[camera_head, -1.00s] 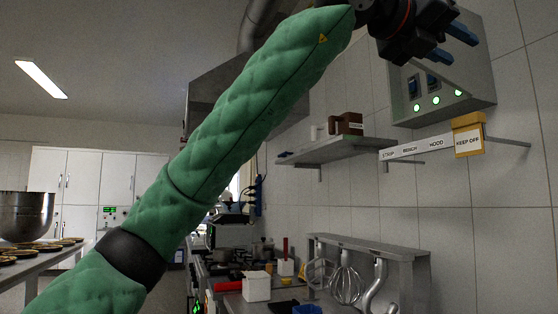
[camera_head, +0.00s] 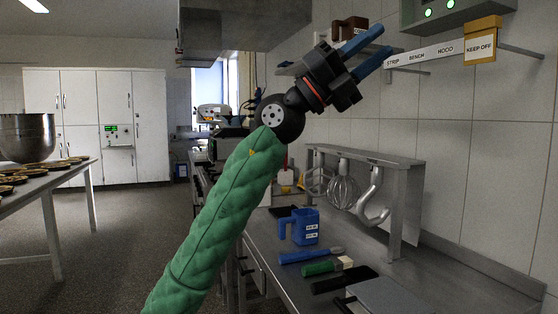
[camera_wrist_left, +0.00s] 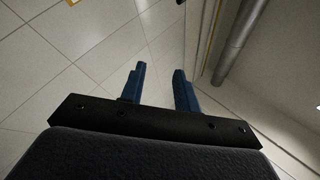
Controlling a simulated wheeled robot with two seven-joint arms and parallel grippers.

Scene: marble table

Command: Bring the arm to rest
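My left arm, in a green quilted sleeve (camera_head: 225,215), rises from the bottom of the head view. Its black wrist ends in my left gripper (camera_head: 386,42), raised in the air and tilted up to the right. Its two blue fingers are apart, with nothing between them. In the left wrist view the fingers (camera_wrist_left: 159,70) also stand apart and empty, with wall tiles and a pipe beyond. My right gripper is not in view.
A grey switch box (camera_head: 455,14) with green lights, a yellow KEEP OFF block (camera_head: 482,42) and a labelled strip (camera_head: 425,55) are on the right wall. Below are a steel bench (camera_head: 400,270), hanging whisks (camera_head: 343,190) and a blue jug (camera_head: 299,228).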

